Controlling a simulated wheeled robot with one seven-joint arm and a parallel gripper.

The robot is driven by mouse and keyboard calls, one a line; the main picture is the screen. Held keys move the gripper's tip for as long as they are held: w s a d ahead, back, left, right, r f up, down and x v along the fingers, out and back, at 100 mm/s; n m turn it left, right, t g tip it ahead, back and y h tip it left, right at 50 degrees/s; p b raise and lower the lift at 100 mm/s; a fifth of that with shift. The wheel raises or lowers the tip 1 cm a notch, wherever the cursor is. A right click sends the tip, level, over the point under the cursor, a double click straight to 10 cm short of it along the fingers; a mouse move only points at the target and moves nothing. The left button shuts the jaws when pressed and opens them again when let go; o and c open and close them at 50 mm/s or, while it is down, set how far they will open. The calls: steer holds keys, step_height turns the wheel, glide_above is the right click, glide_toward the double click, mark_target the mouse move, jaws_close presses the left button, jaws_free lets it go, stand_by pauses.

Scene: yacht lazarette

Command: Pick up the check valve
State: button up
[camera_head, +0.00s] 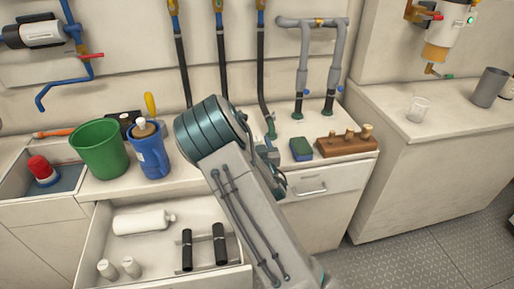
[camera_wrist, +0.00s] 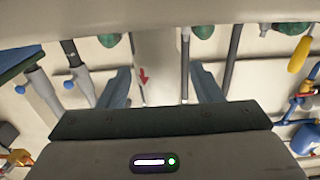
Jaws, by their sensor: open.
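My gripper (camera_wrist: 161,75) is open, with its two blue-grey fingers apart in the wrist view. Between and beyond them is a pale piece (camera_wrist: 158,50) with a red arrow on it. It may be the check valve, but I cannot tell for sure. No finger visibly touches it. In the head view my arm crosses the middle of the picture and hides much of my gripper and the counter behind it. I cannot make out a check valve there.
An open drawer (camera_head: 105,245) holds a white bottle (camera_head: 143,222). A green bucket (camera_head: 99,149) and blue jug (camera_head: 150,152) stand left of my arm. A wooden block (camera_head: 346,145) with pegs and a sponge (camera_head: 301,149) are at right. Dark hoses (camera_head: 222,55) rise behind.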

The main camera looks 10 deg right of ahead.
steer(key=shift+c, duration=0.3)
steer(key=c, duration=1.2)
steer(key=shift+o, duration=0.2)
